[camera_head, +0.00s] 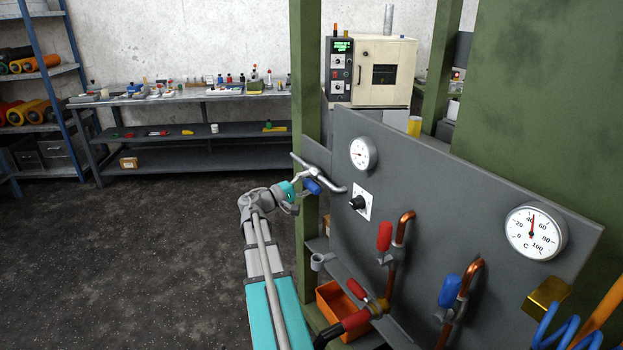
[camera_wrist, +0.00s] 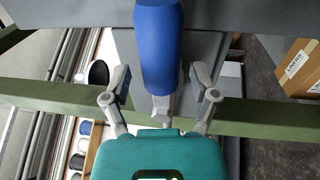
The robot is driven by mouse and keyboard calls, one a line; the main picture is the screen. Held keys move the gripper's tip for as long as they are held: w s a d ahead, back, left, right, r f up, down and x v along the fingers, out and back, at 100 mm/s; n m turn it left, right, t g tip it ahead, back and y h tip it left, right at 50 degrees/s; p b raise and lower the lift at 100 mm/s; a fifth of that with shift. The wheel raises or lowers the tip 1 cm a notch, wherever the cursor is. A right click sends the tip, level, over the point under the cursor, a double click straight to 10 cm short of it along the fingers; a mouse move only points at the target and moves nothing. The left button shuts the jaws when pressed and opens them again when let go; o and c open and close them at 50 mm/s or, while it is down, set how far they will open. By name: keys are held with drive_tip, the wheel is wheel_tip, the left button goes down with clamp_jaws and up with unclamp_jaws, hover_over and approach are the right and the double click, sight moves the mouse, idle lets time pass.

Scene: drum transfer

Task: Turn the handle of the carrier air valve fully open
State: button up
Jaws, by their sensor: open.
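A blue valve handle (camera_head: 312,186) sits on a grey pipe (camera_head: 325,178) at the left end of the grey panel. I cannot read a label that names it as the carrier air valve. My gripper (camera_head: 296,184) is open right at this handle. In the wrist view, the blue handle (camera_wrist: 158,45) reaches down between the two spread fingers of my gripper (camera_wrist: 160,84), with a visible gap on each side. The handle's grey metal stem (camera_wrist: 160,108) shows near the palm. The valve body is mostly hidden.
The grey panel (camera_head: 430,185) carries a small gauge (camera_head: 363,153), a black knob (camera_head: 357,202), a large dial (camera_head: 536,231), red-handled valves (camera_head: 385,236) and another blue handle (camera_head: 450,290). A green post (camera_head: 305,80) stands close behind my gripper. Open floor (camera_head: 130,260) lies left.

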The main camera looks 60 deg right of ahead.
drive_tip(key=shift+s, duration=0.15)
drive_tip(key=shift+w, duration=0.2)
drive_tip(key=w+a+f+n+t+y+p, duration=0.1)
drive_tip(key=w+a+f+t+y+p, duration=0.2)
drive_tip(key=a, duration=0.6)
drive_tip(key=w+a+f+t+y+p, duration=0.1)
drive_tip(key=w+a+f+t+y, duration=0.3)
drive_tip(key=a, duration=0.6)
drive_tip(key=w+a+f+n+t+y+p, duration=0.1)
drive_tip(key=w+a+f+p, duration=0.1)
drive_tip(key=w+a, duration=0.5)
drive_tip(key=s+a+n+y+p, duration=0.1)
drive_tip(key=a+y, duration=0.2)
drive_tip(key=a, duration=0.8)
drive_tip(key=s+a+f+n+t+y+p, duration=0.1)
drive_tip(key=a+y+p, duration=0.1)
drive_tip(key=a, duration=1)
drive_tip(key=s+a+n+y+p, duration=0.1)
drive_tip(key=a+y, duration=0.3)
drive_tip(key=a, duration=0.7)
drive_tip(key=shift+s+a+f+n+t+p, duration=0.2)
drive_tip(key=shift+s+f+n+t+p, duration=0.1)
drive_tip(key=shift+s+p, duration=0.1)
